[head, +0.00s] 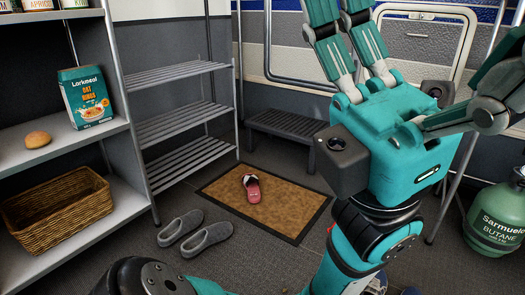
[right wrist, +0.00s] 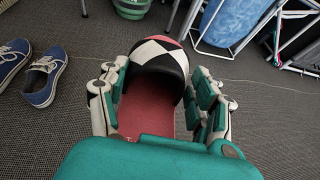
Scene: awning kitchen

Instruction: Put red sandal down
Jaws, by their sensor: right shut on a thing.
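A red sandal (right wrist: 163,62) with a black-and-white checked strap is in my right gripper (right wrist: 160,88), which is shut on it with fingers along both sides. This shows only in the right wrist view. A matching red sandal (head: 252,188) lies on the brown doormat (head: 222,188) in the head view. My left gripper (head: 425,40) is large at the upper right of the head view, its fingers spread wide and nothing seen between them. Some of its fingertips are cut off by the frame. Its palm and wrist hide the floor to the right of the mat.
Grey slippers (head: 193,233) lie left of the mat. A slatted rack (head: 187,117) and low bench (head: 287,125) stand behind. A green butane cylinder (head: 497,222) is at the right. Blue shoes (right wrist: 43,78) lie on the carpet. The mat's left part is bare.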

